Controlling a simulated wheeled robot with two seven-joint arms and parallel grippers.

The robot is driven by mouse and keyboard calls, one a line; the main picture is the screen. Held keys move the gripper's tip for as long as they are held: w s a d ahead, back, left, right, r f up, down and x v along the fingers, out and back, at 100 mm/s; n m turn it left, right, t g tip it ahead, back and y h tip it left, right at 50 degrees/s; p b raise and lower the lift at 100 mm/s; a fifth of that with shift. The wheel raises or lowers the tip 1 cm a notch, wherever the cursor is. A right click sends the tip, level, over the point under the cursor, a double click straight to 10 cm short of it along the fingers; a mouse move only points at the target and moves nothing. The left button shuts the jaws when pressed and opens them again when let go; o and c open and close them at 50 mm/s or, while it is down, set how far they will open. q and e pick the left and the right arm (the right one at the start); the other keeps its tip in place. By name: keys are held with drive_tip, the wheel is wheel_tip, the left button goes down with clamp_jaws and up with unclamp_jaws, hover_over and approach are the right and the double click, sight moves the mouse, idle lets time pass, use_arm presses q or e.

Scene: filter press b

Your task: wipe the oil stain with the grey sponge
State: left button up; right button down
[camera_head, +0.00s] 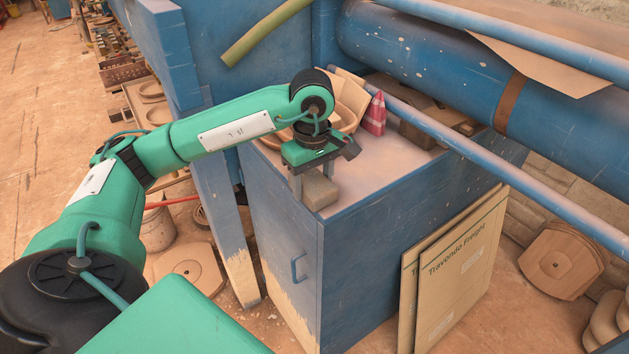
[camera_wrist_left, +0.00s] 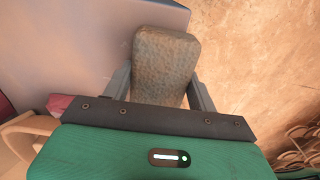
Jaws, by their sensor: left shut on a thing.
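My left gripper (camera_head: 314,182) is shut on the grey sponge (camera_head: 320,191) and points down at the front left edge of the blue cabinet's top (camera_head: 375,178). In the left wrist view the sponge (camera_wrist_left: 165,62) sits between the two fingers, with the cabinet top (camera_wrist_left: 85,45) on its left and the floor on its right. I cannot tell whether the sponge touches the top. I cannot make out an oil stain in either view; the arm and gripper hide part of the top. My right gripper is not in view.
A red and white object (camera_head: 375,115) and tan pieces (camera_head: 351,103) stand at the back of the top. A blue rail (camera_head: 465,142) crosses above it, under a large blue cylinder (camera_head: 440,65). Cardboard sheets (camera_head: 462,265) lean against the cabinet's right side.

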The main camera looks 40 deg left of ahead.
use_arm(q)
wheel_tip(320, 180, up, 3)
drive_tip(key=shift+s+a+f+p, duration=0.1)
drive_tip(key=shift+p, duration=0.35)
drive_tip(key=shift+w+d+r+p, duration=0.2)
drive_tip(key=shift+w+r+p, duration=0.1)
drive_tip(key=shift+r, duration=0.75)
drive_tip(key=shift+s+a+r+p, duration=0.1)
drive_tip(key=shift+r+p, duration=0.2)
drive_tip(key=shift+r, duration=0.1)
drive_tip(key=shift+s+a+r+p, duration=0.1)
drive_tip(key=shift+r+p, duration=0.15)
drive_tip(key=shift+r, duration=0.15)
drive_tip(key=shift+w+d+r+p, duration=0.1)
drive_tip(key=shift+r+p, duration=0.2)
drive_tip(key=shift+r, duration=0.5)
